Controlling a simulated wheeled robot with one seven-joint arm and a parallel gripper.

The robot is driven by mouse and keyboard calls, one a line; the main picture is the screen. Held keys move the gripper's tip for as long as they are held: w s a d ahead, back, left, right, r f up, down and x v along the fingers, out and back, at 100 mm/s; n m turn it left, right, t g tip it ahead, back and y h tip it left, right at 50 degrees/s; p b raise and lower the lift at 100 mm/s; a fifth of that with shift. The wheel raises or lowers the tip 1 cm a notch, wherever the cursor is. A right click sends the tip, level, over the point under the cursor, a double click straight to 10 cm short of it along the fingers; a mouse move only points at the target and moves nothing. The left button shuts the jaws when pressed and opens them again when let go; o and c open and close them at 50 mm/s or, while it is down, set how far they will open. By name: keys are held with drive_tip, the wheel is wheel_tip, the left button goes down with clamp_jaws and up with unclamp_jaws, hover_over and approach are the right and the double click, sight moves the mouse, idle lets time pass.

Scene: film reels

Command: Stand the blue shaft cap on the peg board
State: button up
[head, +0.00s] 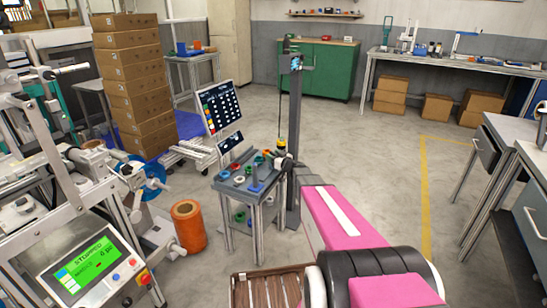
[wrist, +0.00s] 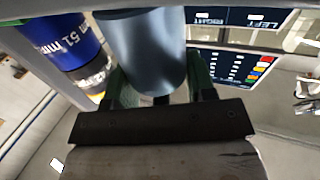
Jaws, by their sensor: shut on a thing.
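In the wrist view my gripper (wrist: 160,92) has its green fingers shut on either side of a smooth steel-blue cylinder, which I take as the blue shaft cap (wrist: 148,45). Its upper end runs out of the picture. In the head view the peg board (head: 235,188) appears as a dark top on a small stand, with several coloured rings and caps on it. An upright blue piece (head: 255,178) stands near its front. My gripper's fingers and the held piece cannot be made out clearly in the head view.
A dark upright post (head: 294,110) stands behind the peg board, and a sign panel (head: 220,108) stands behind left. An orange reel (head: 188,226) is on the floor. Open floor lies to the right.

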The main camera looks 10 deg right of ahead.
drive_tip(key=shift+f, duration=0.1)
drive_tip(key=o, duration=1)
